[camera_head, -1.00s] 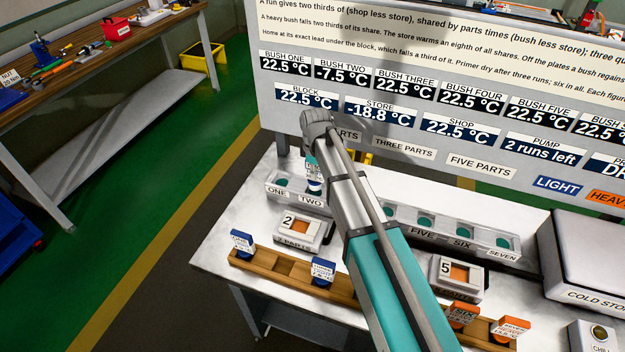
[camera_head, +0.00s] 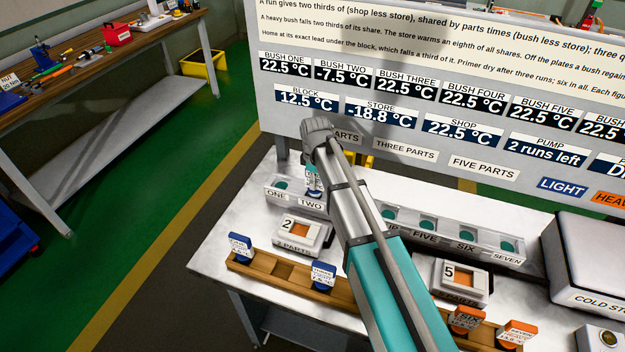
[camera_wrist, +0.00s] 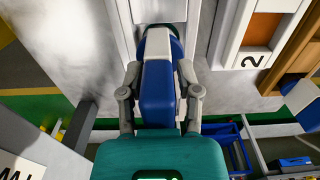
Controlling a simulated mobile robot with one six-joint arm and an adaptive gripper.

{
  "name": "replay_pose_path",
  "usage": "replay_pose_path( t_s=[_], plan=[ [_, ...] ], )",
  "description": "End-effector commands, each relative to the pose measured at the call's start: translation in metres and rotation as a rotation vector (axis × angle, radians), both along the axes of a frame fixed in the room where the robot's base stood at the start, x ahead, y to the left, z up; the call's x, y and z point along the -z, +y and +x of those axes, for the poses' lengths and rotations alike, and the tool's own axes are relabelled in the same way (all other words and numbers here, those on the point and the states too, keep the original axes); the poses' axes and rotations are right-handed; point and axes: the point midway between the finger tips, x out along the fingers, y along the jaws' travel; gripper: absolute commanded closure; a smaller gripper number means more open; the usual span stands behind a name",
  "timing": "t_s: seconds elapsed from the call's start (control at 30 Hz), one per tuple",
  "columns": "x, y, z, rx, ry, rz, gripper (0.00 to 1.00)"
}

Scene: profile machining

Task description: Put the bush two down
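Bush two (camera_head: 313,187) has a blue and white labelled top. It stands upright at the position marked TWO on the grey block (camera_head: 270,194), beside position ONE. Whether it is fully seated is hidden by the arm. My gripper (camera_wrist: 160,85) has its fingers on both sides of the blue top in the wrist view, closed against it. In the head view my gripper (camera_head: 314,168) points down over position TWO. The board reads bush two -7.5 °C and block 12.5 °C.
A wooden rack (camera_head: 262,267) in front holds blue- and orange-tagged bushes. A plate marked 2 (camera_head: 301,239) and one marked 5 (camera_head: 462,283) lie between rack and block. The cold store (camera_head: 590,255) is at right. The board (camera_head: 400,20) stands close behind.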

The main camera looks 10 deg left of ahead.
Motion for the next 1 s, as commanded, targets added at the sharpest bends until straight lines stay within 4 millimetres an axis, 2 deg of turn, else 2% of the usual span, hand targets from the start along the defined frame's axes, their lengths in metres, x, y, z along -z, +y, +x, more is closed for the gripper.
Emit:
replay_pose_path(
  t_s=[0.57,1.0],
  plan=[
    [-0.004,0.000,0.000,0.000,0.000,0.000,0.41],
    [-0.033,0.000,0.000,0.000,0.000,0.000,0.41]
  ],
)
